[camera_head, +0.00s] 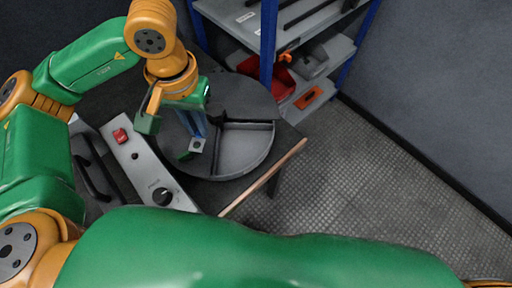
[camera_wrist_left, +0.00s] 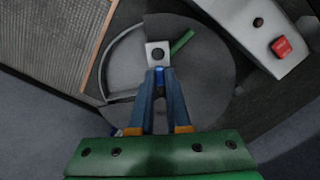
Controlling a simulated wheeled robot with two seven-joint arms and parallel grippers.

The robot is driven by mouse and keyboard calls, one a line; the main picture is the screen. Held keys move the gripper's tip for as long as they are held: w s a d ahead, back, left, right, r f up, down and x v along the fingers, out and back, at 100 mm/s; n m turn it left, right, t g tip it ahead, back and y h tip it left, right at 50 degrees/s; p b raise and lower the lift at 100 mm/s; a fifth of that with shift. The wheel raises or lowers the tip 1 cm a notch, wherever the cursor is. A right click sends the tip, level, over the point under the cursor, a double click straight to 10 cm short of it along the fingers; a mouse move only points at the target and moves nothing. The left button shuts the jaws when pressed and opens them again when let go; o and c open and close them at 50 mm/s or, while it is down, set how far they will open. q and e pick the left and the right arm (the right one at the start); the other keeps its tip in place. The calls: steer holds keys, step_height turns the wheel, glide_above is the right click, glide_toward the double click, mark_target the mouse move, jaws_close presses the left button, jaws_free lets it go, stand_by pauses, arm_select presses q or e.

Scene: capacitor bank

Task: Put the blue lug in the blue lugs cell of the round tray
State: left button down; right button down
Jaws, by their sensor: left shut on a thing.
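My left gripper (camera_head: 196,136) points down over the round grey tray (camera_head: 257,160). It is shut on the blue lug (camera_head: 197,146). In the left wrist view the lug's square metal plate with a dark hole (camera_wrist_left: 156,52) sticks out past the fingertips (camera_wrist_left: 159,72), and a little blue shows between them. The lug is over the tray; I cannot tell its exact height. A green strip-like piece (camera_wrist_left: 182,41) shows beside the plate, and also in the head view (camera_head: 184,155). Raised dividers split the tray into cells; my gripper hides part of them. My right gripper is out of view.
A grey control box with a red button (camera_head: 120,136) and black knob (camera_head: 162,196) stands left of the tray. A wooden strip (camera_head: 262,178) edges the table. Shelves with a red bin (camera_head: 279,84) stand behind. Open floor lies to the right.

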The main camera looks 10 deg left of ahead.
arm_select(q)
steer(key=s+d+r+n+b, duration=0.25)
steer(key=s+d+n, duration=0.2)
steer(key=n, duration=0.95)
steer(key=s+d+r+n+b, duration=0.1)
steer(key=s+d+n+b, duration=0.3)
steer(key=n, duration=1)
steer(key=w+a+f, duration=0.1)
steer(key=w+f, duration=0.2)
steer(key=w, duration=0.1)
steer(key=w+a+f, duration=0.1)
steer(key=w+f, duration=0.3)
steer(key=w+a+f+p, duration=0.1)
steer(key=w+f, duration=0.2)
steer(key=w, duration=0.1)
steer(key=shift+w+f, duration=0.15)
steer(key=shift+w, duration=0.2)
step_height(320, 180, down, 3)
steer(key=shift+r+p, duration=0.2)
steer(key=shift+p, duration=0.1)
steer(key=shift+f, duration=0.15)
steer(key=shift+f+b, duration=0.65)
steer(key=shift+b, duration=0.2)
steer(key=c, duration=0.9)
jaws_free()
steer(key=shift+r, duration=0.1)
